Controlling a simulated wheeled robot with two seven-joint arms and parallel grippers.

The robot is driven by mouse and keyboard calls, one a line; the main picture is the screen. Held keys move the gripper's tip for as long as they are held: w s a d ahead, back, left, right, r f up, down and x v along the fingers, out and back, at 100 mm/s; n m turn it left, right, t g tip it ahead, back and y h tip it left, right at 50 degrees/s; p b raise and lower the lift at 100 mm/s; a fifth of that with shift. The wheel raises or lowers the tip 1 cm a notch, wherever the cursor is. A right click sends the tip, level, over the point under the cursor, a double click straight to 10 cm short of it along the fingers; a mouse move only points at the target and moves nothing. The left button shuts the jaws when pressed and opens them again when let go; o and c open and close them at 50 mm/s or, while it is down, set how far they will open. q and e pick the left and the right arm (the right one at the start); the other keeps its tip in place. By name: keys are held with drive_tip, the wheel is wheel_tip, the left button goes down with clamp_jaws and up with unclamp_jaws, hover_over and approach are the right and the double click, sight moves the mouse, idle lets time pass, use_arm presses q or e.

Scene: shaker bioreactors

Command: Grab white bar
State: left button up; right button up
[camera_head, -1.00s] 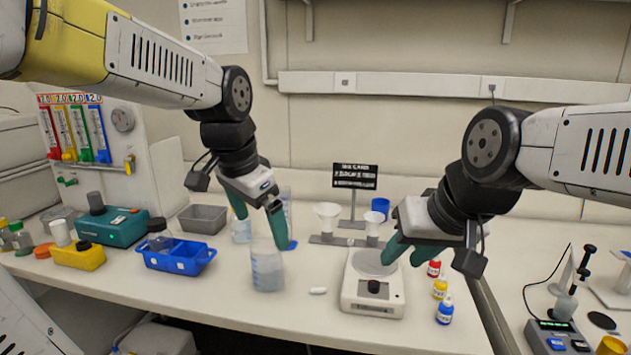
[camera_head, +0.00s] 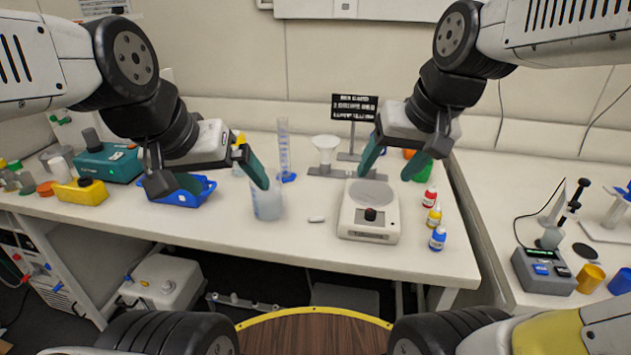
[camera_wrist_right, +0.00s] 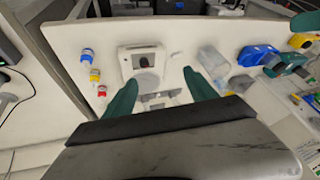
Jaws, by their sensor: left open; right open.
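A small white bar (camera_head: 316,219) lies on the bench between the clear beaker (camera_head: 267,200) and the white scale (camera_head: 369,210) in the head view. My left gripper (camera_head: 233,188) is open and empty, up and to the left of the bar, with one finger in front of the beaker. My right gripper (camera_head: 386,172) is open and empty above the back of the scale, up and to the right of the bar. In the right wrist view my right gripper (camera_wrist_right: 160,80) is open toward the bench; the bar is too small to make out clearly there.
Red, yellow and blue-capped bottles (camera_head: 434,216) stand right of the scale. A measuring cylinder (camera_head: 284,150), a funnel stand (camera_head: 326,153) and a black sign (camera_head: 354,107) stand behind. A blue tray (camera_head: 185,195) is at left. The bench front around the bar is clear.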

drive_tip(key=w+a+f+g, duration=0.3)
drive_tip(key=w+a+f, duration=0.2)
drive_tip(key=w, duration=0.5)
drive_tip(key=g+h, duration=0.2)
approach(316, 217)
drive_tip(key=shift+s+a, duration=0.1)
drive_tip(key=shift+s, duration=0.05)
drive_tip(key=shift+a+f, duration=0.1)
drive_tip(key=shift+f, duration=0.2)
wheel_tip(316, 217, down, 8)
drive_tip(key=shift+r, duration=0.15)
drive_tip(key=c, duration=1.4)
drive_tip(key=shift+r, duration=0.15)
